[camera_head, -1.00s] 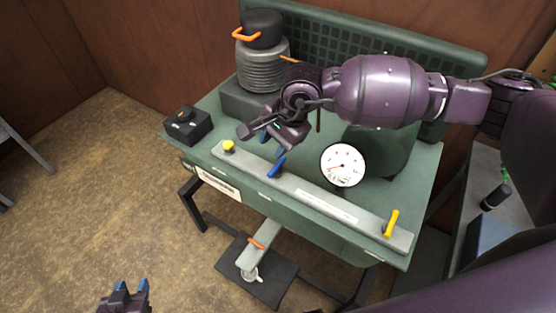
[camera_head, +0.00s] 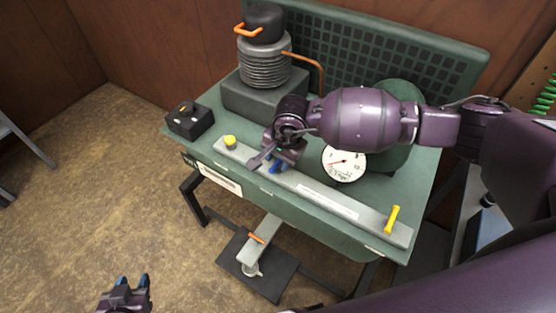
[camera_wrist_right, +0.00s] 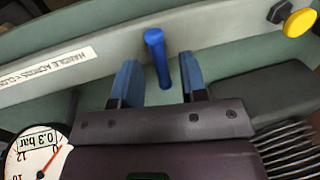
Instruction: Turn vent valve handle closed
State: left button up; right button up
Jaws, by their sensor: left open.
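A blue lever handle (camera_wrist_right: 157,56) stands up from the grey strip on the bench's front; which handle is the vent valve's is not marked clearly. My right gripper (camera_wrist_right: 160,78) is open, with its two blue fingers on either side of the blue handle and a gap showing on both sides. In the head view my right gripper (camera_head: 268,162) is over the middle-left of the strip and partly hides the handle. A yellow lever (camera_head: 392,219) stands at the strip's right end. My left gripper (camera_head: 125,293) is open and empty at the bottom left, away from the bench.
A round gauge (camera_head: 344,163) stands just right of my right gripper. A yellow knob (camera_head: 229,141) is at the strip's left end. A black switch box (camera_head: 189,120) and a ribbed cylinder (camera_head: 265,66) stand behind. A foot pedal (camera_head: 258,245) is below. A label (camera_wrist_right: 47,70) mentions a handle across.

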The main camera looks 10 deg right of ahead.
jog(key=shift+w+a+f, duration=0.1)
jog(key=shift+f, duration=0.75)
grip_shut()
